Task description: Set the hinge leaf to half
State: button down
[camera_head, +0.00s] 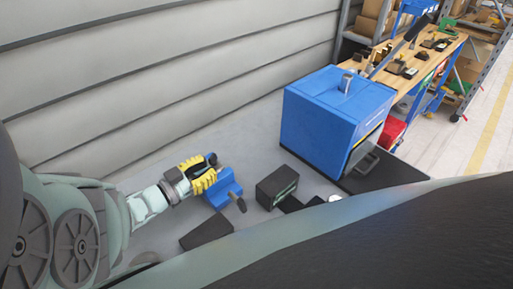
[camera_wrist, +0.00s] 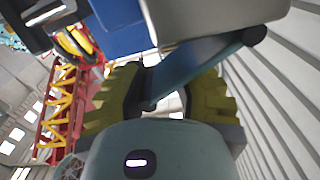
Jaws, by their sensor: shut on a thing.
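A blue fixture (camera_head: 222,193) stands on the grey bench surface, with a dark handle-like part at its right side. My gripper (camera_head: 207,172), with yellow fingers, is at its upper left and hides part of it. In the wrist view, my gripper (camera_wrist: 158,95) is shut on a flat blue-grey bar, which appears to be the hinge leaf (camera_wrist: 200,65). The leaf runs slantwise from between the fingers up to a dark round end at the upper right, below a grey block (camera_wrist: 215,14). The leaf's exact angle cannot be told.
A large blue cabinet (camera_head: 325,120) stands farther right. A grey slatted wall (camera_head: 170,80) runs behind. A wooden workbench (camera_head: 412,70) with tools is at the back right.

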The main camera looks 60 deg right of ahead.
jog(key=shift+w+n, duration=0.35)
jog(key=shift+n, duration=0.35)
jog(key=shift+w+n, duration=0.1)
jog(key=shift+n, duration=0.2)
jog(key=shift+w+d+r+n+b, duration=0.15)
jog(key=shift+w+r+n, duration=0.25)
jog(key=shift+n, duration=0.45)
jog(key=shift+w+r+n+b, duration=0.25)
jog(key=shift+w+n, duration=0.1)
jog(key=shift+n, duration=0.5)
jog(key=c, duration=1.1)
grip_release()
jog(key=o, duration=0.5)
jog(key=shift+s+d+r, duration=0.1)
jog(key=shift+r, duration=0.2)
jog(key=v, duration=1.2)
